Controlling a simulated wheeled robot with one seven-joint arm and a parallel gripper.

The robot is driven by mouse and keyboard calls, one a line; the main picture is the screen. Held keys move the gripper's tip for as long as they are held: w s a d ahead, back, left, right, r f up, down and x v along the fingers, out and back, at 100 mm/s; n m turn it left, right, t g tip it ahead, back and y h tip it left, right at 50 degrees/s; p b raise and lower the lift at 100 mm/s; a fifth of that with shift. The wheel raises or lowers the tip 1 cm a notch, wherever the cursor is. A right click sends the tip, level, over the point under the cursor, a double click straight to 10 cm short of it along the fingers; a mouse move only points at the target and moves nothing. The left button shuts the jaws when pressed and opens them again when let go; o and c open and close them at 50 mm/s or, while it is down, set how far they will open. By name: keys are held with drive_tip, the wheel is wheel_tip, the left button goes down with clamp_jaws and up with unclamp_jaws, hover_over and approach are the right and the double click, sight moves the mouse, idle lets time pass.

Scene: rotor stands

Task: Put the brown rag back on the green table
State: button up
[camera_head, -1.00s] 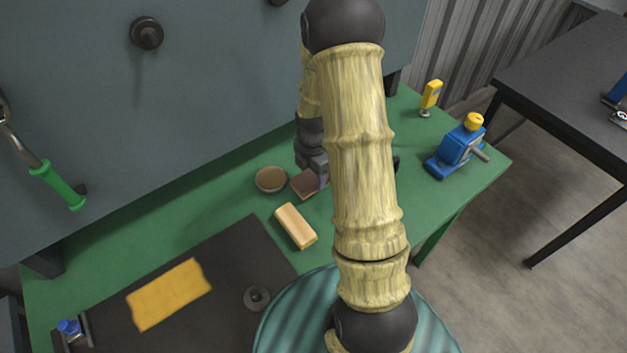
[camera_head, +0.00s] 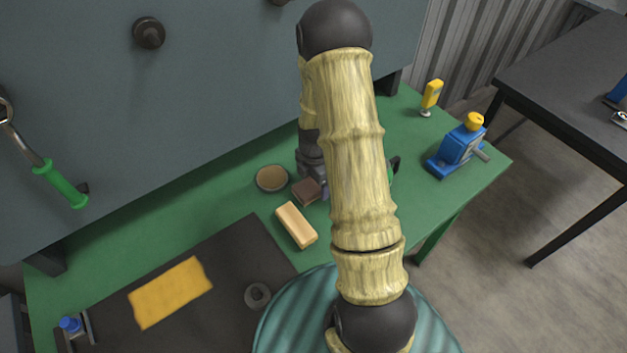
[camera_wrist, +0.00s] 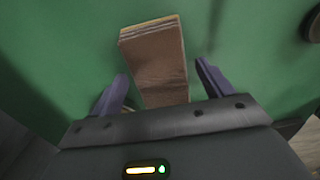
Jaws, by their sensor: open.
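The brown rag (camera_head: 307,191) is a folded, layered brown block. In the wrist view the rag (camera_wrist: 157,70) lies between the two purple fingers of my gripper (camera_wrist: 161,72), over the green surface (camera_wrist: 240,60). The fingers are spread, with green showing on both sides of the rag. Its near end is hidden by the gripper body. In the head view my arm hides most of the gripper.
The round dish (camera_head: 271,178) and tan block (camera_head: 296,225) are close to the rag. A dark mat (camera_head: 225,300) with a yellow cloth (camera_head: 170,292) lies at the left front. A blue vise-like tool (camera_head: 457,148) stands at right. A grey panel (camera_head: 210,80) rises behind.

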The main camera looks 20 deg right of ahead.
sight(314, 183)
drive_tip(key=shift+w+r, duration=0.15)
drive_tip(key=shift+r, duration=0.55)
wheel_tip(314, 183, up, 11)
drive_tip(key=b, duration=0.1)
drive_tip(key=shift+b, duration=0.4)
drive_tip(key=s+a+r+m+t, duration=0.1)
drive_tip(key=s+a+m, duration=0.4)
drive_tip(key=m, duration=0.5)
drive_tip(key=s+a+r+m+t, duration=0.1)
drive_tip(key=s+a+r+m, duration=0.3)
drive_tip(key=s+m, duration=0.3)
drive_tip(key=shift+s+a+m+t, duration=0.3)
drive_tip(key=shift+a+m, duration=0.05)
drive_tip(key=shift+m, duration=1.25)
